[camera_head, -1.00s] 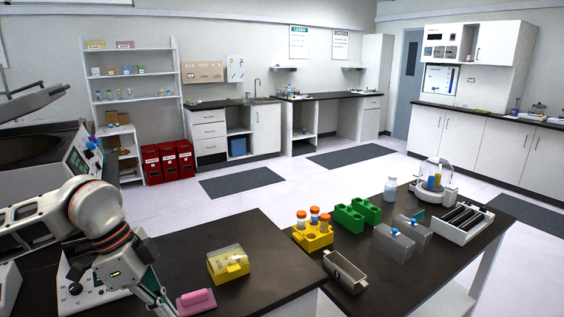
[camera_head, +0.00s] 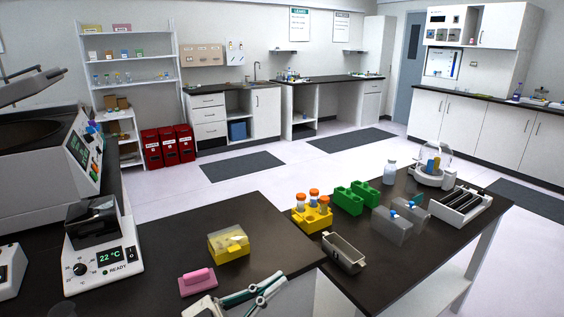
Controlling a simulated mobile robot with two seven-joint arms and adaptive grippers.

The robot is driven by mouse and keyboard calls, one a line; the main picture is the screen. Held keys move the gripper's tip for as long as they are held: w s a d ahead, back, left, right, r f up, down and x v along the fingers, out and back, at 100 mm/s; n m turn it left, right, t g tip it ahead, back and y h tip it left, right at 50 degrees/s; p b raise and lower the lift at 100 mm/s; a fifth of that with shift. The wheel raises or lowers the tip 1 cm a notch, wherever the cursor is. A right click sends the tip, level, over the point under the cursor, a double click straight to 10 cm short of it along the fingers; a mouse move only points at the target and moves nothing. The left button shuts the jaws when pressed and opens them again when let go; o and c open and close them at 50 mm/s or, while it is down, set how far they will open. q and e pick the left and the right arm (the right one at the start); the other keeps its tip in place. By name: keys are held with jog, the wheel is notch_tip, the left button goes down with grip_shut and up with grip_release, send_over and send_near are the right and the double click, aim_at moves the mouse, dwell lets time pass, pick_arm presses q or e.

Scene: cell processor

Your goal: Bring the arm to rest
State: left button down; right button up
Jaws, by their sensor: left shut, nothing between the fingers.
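My left gripper (camera_head: 262,292) shows at the bottom edge of the head view, with its grey-green finger links over the front edge of the near dark bench (camera_head: 165,240). It is shut and holds nothing. Most of my left arm is below the picture. It is just right of a pink block with a handle (camera_head: 197,281) and below a yellow box with a clear lid (camera_head: 229,244). I cannot tell whether it touches the bench. My right gripper is not in view.
A heater device reading 22 °C (camera_head: 100,255) and a large machine (camera_head: 50,150) stand on the left. The right bench holds a yellow tube rack (camera_head: 312,216), green racks (camera_head: 350,198), a metal tray (camera_head: 343,253) and grey blocks (camera_head: 392,226). Floor beyond is open.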

pick_arm(q)
jog(key=a+f+n+t+y, duration=0.2)
jog(key=a+f+n+y, duration=0.3)
jog(key=f, duration=0.4)
jog(key=a+f+n+t+y, duration=0.35)
jog(key=a+f+y, duration=0.3)
jog(key=f, duration=0.35)
jog(key=s+a+f+g+y, duration=0.2)
jog(key=s+a+f, duration=0.1)
jog(key=s+f, duration=0.3)
jog(key=s+a+f+n+g+y, duration=0.1)
jog(key=s+a+f+g+y, duration=0.1)
jog(key=s+f, duration=0.4)
notch_tip(320, 180, down, 4)
jog(key=shift+s+a+f+g+y, duration=0.2)
jog(key=shift+s+a+g+y, duration=0.15)
jog(key=shift+a+g, duration=0.6)
jog(key=shift+a+n, duration=0.1)
jog(key=shift+n, duration=0.15)
